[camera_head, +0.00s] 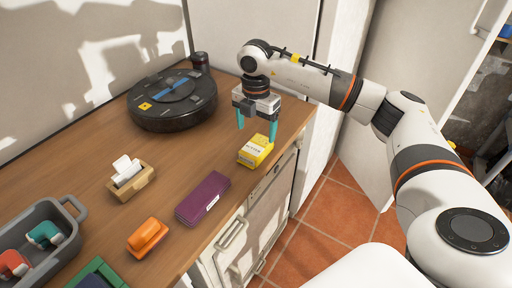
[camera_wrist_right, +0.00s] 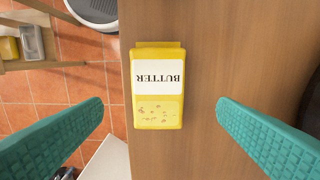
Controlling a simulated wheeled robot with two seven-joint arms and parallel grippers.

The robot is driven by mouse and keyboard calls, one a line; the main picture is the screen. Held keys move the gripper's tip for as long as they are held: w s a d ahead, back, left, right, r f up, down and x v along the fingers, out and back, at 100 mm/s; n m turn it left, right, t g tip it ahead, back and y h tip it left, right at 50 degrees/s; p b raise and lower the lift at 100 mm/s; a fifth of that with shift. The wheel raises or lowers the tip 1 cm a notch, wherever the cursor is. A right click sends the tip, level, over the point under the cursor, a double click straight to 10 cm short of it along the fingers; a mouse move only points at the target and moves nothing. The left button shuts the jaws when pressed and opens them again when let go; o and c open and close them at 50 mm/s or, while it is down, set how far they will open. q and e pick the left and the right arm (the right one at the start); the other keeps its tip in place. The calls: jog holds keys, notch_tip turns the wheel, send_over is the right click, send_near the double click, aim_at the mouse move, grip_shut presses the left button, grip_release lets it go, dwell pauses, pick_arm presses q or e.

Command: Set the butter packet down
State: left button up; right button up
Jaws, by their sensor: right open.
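The yellow butter packet (camera_head: 256,150) lies on the wooden counter top (camera_head: 170,165), close to its front edge. In the right wrist view the packet (camera_wrist_right: 158,88) shows its white label reading BUTTER, upside down. My right gripper (camera_head: 256,127) is above the packet with its teal fingers pointing down. The fingers are spread wide and empty; in the right wrist view the packet shows between and beyond the fingertips, with clear gaps on both sides. My left gripper is not in view.
A black round robot vacuum (camera_head: 172,102) sits behind left of the packet. A purple box (camera_head: 203,198), an orange object (camera_head: 147,237), a wooden holder with white paper (camera_head: 130,178) and a grey bin (camera_head: 40,235) stand leftward. The counter's front edge drops to a tiled floor (camera_head: 310,225).

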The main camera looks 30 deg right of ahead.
aim_at(256, 145)
jog(key=shift+f, duration=0.75)
jog(key=f+p, duration=0.1)
jog(key=f, duration=0.3)
jog(key=shift+s+f, duration=0.15)
jog(key=shift+s, duration=0.05)
jog(key=shift+f+p, duration=0.3)
jog(key=shift+f, duration=0.25)
jog(key=shift+r, duration=0.1)
jog(key=c, duration=1.2)
